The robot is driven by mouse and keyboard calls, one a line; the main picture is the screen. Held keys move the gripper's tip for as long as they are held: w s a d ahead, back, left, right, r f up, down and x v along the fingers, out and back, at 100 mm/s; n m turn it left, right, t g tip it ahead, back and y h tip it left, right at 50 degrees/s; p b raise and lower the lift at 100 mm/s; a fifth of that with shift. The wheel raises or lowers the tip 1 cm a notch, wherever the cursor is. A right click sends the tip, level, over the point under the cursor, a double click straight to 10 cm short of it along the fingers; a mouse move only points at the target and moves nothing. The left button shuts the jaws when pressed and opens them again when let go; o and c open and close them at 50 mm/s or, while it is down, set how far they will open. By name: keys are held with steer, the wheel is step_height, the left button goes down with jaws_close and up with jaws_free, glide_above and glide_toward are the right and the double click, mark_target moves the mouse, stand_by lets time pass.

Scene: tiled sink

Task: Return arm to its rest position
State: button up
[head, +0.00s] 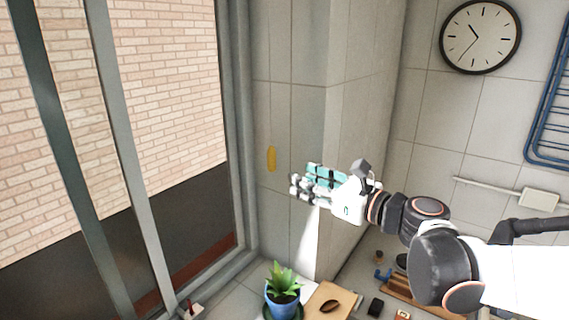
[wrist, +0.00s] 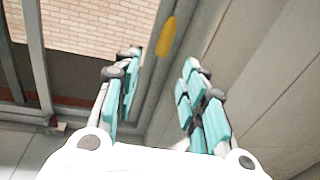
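My gripper (head: 308,186) is at the end of my arm, which reaches in from the right in the head view. It is raised above the counter and points left toward the tiled wall and window. In the wrist view my gripper (wrist: 160,75) has its two teal-padded fingers spread apart, with nothing between them. A yellow oval object (head: 271,158) shows by the wall just left of the gripper. It also shows beyond the fingers in the wrist view (wrist: 166,37); I cannot tell how far off it is.
Below stand a potted plant (head: 283,284), a board (head: 343,299) with a brown oval item (head: 331,306), a black block (head: 375,306) and a wooden rack (head: 410,290). A clock (head: 480,36) and a blue rack (head: 548,110) hang on the right wall. A large window (head: 165,80) is at left.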

steer(key=s+f+n+g+h+b, duration=0.3)
steer(key=s+f+n+b, duration=0.4)
steer(key=f, duration=0.4)
steer(key=s+d+f+n+g+h+b, duration=0.1)
steer(key=s+d+f+n+h+b, duration=0.3)
steer(key=s+f+n, duration=0.3)
steer(key=s+d+f+n+g+h+b, duration=0.1)
steer(key=s+d+f+n+h+b, duration=0.4)
steer(key=f+n, duration=0.7)
step_height(320, 180, down, 3)
steer(key=s+d+b, duration=0.1)
steer(key=s+d, duration=0.1)
steer(key=shift+s+d+g+b, duration=0.25)
steer(key=shift+s+g+b, duration=0.15)
